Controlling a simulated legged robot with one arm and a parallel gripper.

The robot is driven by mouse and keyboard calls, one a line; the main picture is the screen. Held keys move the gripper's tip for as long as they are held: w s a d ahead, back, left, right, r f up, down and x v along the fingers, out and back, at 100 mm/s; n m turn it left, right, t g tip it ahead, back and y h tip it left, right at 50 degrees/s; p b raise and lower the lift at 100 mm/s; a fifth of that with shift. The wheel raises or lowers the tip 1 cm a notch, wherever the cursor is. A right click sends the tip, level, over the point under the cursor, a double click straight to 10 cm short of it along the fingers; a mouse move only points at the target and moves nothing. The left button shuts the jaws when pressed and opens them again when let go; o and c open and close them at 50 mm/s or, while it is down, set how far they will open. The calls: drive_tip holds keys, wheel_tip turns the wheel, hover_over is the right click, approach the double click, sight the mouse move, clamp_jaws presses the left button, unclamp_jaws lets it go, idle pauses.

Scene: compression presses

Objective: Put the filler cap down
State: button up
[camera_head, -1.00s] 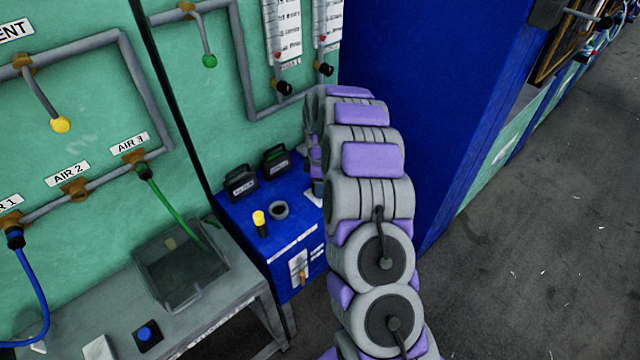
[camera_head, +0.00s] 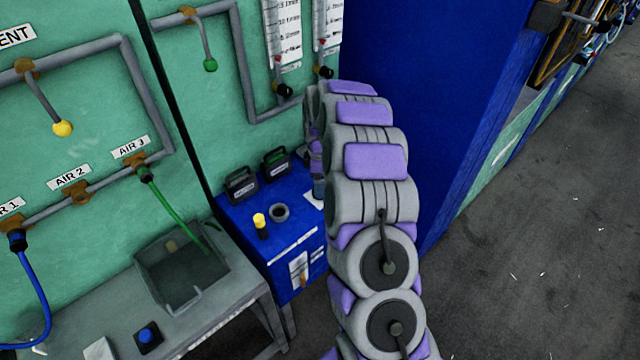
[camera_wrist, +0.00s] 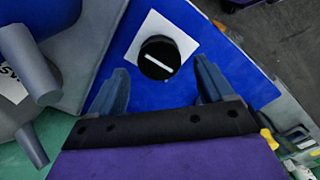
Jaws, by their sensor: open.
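The filler cap (camera_wrist: 155,68) is round and black with a white bar across its top. In the wrist view it rests on a white square (camera_wrist: 147,28) on a blue surface. My gripper (camera_wrist: 160,75) is open, its two fingers spread to the left and right of the cap with a gap on each side. In the head view the cap is hidden by my arm, and only part of the white square (camera_head: 313,199) shows.
The blue unit (camera_head: 285,248) carries a yellow-topped black cylinder (camera_head: 260,226) and two dark handled boxes (camera_head: 240,184). A tall blue wall (camera_head: 425,100) stands close right of my arm. A grey table (camera_head: 215,312) with a clear bin (camera_head: 183,275) is at left.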

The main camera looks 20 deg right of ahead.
wheel_tip(320, 180, up, 8)
drive_tip(key=r+p, duration=0.1)
drive_tip(key=p, duration=0.1)
drive_tip(key=s+a+r+m, duration=0.2)
drive_tip(key=s+a+r, duration=0.4)
drive_tip(key=s+r, duration=0.1)
drive_tip(key=s+a+r+m, duration=0.2)
drive_tip(key=s+a, duration=0.1)
drive_tip(key=s, duration=0.3)
drive_tip(key=s+a+r+m, duration=0.1)
drive_tip(key=s+a+r, duration=0.15)
drive_tip(key=s, duration=0.25)
drive_tip(key=s+a+m+g, duration=0.1)
drive_tip(key=s+m, duration=0.6)
drive_tip(key=s, duration=1.8)
drive_tip(key=shift+s+a+m+g, duration=0.3)
drive_tip(key=shift+s+a+g, duration=0.1)
drive_tip(key=shift+a, duration=0.5)
drive_tip(key=shift+w, duration=0.1)
drive_tip(key=shift+c, duration=0.5)
